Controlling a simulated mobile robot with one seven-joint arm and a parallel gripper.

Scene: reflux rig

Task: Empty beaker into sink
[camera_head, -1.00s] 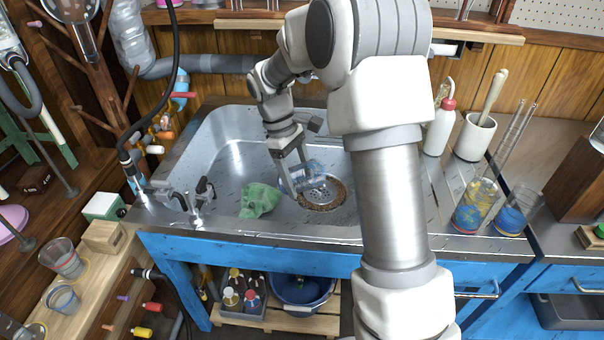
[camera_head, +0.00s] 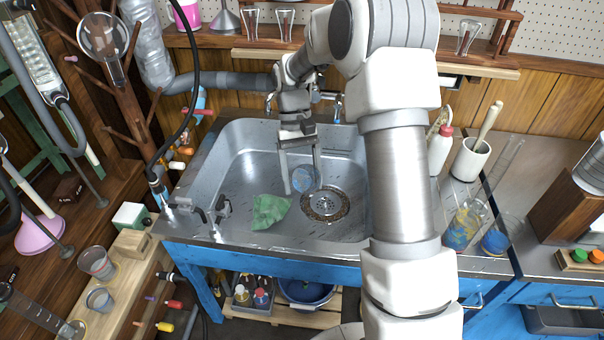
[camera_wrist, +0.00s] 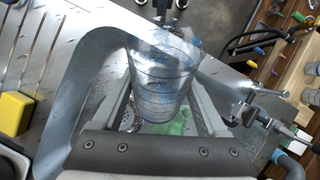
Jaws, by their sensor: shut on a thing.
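My gripper (camera_head: 303,182) hangs over the metal sink (camera_head: 240,150), its two fingers pointing down on either side of a clear glass beaker with blue stains (camera_head: 305,178). The wrist view shows the beaker (camera_wrist: 163,80) large between the fingers (camera_wrist: 165,98), which are shut on it. From the head view the beaker looks roughly upright just left of the drain (camera_head: 325,204); its exact tilt and any liquid inside are hard to tell. A crumpled green cloth (camera_head: 268,211) lies in the sink to the left of the drain.
A white squeeze bottle with a red cap (camera_head: 440,150) and a white mortar with pestle (camera_head: 470,158) stand right of the sink. Stained glassware (camera_head: 463,228) stands near the right front edge.

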